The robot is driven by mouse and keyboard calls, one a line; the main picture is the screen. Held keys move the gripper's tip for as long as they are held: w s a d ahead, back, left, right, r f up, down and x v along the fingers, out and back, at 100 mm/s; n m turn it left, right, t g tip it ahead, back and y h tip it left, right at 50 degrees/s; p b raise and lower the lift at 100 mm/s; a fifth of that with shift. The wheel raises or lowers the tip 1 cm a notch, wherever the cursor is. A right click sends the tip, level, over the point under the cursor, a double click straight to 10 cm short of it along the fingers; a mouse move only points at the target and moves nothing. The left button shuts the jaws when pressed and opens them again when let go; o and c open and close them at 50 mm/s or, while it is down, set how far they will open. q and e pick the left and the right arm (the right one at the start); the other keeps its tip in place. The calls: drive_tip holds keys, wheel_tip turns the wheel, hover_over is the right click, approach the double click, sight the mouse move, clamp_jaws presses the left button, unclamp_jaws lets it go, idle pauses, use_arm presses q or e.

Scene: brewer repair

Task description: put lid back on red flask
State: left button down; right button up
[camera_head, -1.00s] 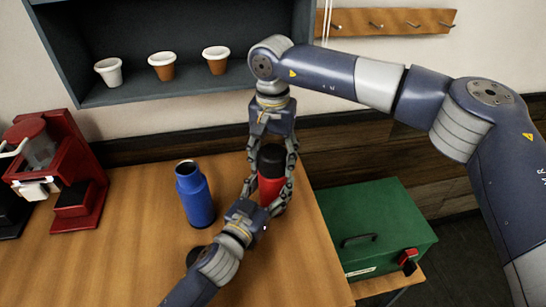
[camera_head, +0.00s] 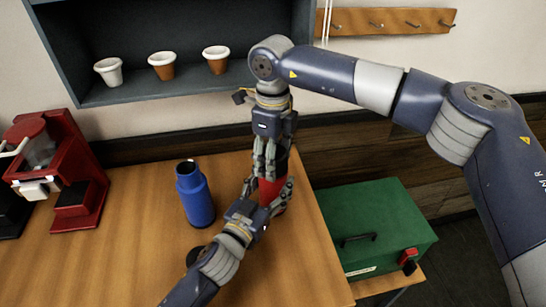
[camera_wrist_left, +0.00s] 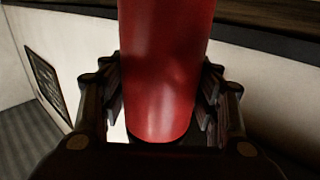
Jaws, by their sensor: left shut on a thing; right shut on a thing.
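The red flask (camera_head: 269,191) stands upright near the right edge of the table. My left gripper (camera_head: 267,196) is shut around its body, which fills the middle of the left wrist view (camera_wrist_left: 165,70). My right gripper (camera_head: 266,168) comes down from above and is shut on the black lid (camera_head: 284,150) at the flask's top. Its fingers hide most of the lid, so I cannot tell whether the lid is fully seated.
A blue flask (camera_head: 195,195) without a lid stands to the left. A dark round item (camera_head: 193,255) is partly hidden by my left arm. A red brewer (camera_head: 60,170) stands far left, and a green box (camera_head: 370,225) lies right of the table (camera_head: 120,240).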

drive_tip(key=m, duration=0.7)
drive_tip(key=shift+w, duration=0.1)
drive_tip(key=m, duration=0.6)
drive_tip(key=shift+m, duration=0.4)
drive_tip(key=m, duration=0.6)
drive_tip(key=shift+m, duration=0.4)
drive_tip(key=m, duration=0.3)
drive_tip(key=shift+d, duration=0.1)
drive_tip(key=m, duration=0.4)
drive_tip(key=shift+m, duration=0.4)
drive_tip(key=o, duration=1.2)
